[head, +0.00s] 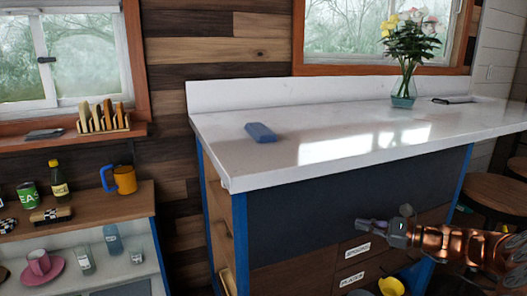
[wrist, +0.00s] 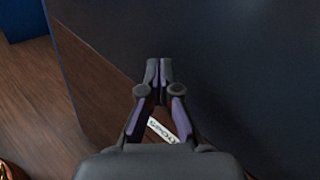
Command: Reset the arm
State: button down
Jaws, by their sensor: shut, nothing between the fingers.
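My gripper (head: 361,225) is at the lower right in the head view, at the end of my copper-coloured arm. It is in front of the dark blue front panel (head: 290,230) of the white-topped counter, below the countertop's edge. In the wrist view my gripper (wrist: 158,62) points ahead with its fingertips together and nothing between them. Behind it are the dark panel and a brown drawer front with a white label (wrist: 163,130), partly hidden by the fingers.
The white countertop (head: 230,140) holds a blue block-like object (head: 260,132) and a flower vase (head: 403,95). A shelf unit (head: 130,200) at left holds an orange mug (head: 124,180) and bottles. Stools (head: 497,192) stand at right. A yellow object (head: 391,287) is below my arm.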

jog(key=s+a+r+n+g, duration=0.1)
jog(key=s+a+n+g, duration=0.25)
jog(key=a, duration=0.35)
jog(key=s+a+r+n+g, duration=0.25)
jog(key=s+a, duration=0.25)
jog(key=a, duration=0.3)
jog(key=s+a+f+n+g+h, duration=0.1)
jog(key=s+a+n+g+h, duration=0.1)
jog(key=s+a+n, duration=0.3)
jog(key=s+a+f+n+g+h, duration=0.1)
jog(key=s+a+g, duration=0.1)
jog(key=s, duration=0.4)
jog(key=s+f+n+g+h, duration=0.2)
jog(key=s+f+n+h, duration=0.15)
jog(key=s, duration=0.75)
jog(key=s+d+f+n+h, duration=0.3)
jog(key=s+d+n+h, duration=0.3)
jog(key=s+d, duration=0.6)
jog(key=s+a+r+p, duration=0.1)
jog(key=r+p, duration=1)
jog(key=r, duration=0.1)
jog(key=s+r+h+p, duration=0.1)
jog(key=s+r+p, duration=0.1)
jog(key=r+p, duration=1)
jog(key=shift+s+a+r+t, duration=0.15)
jog(key=shift+a+t, duration=0.25)
jog(key=shift+m+h, duration=0.25)
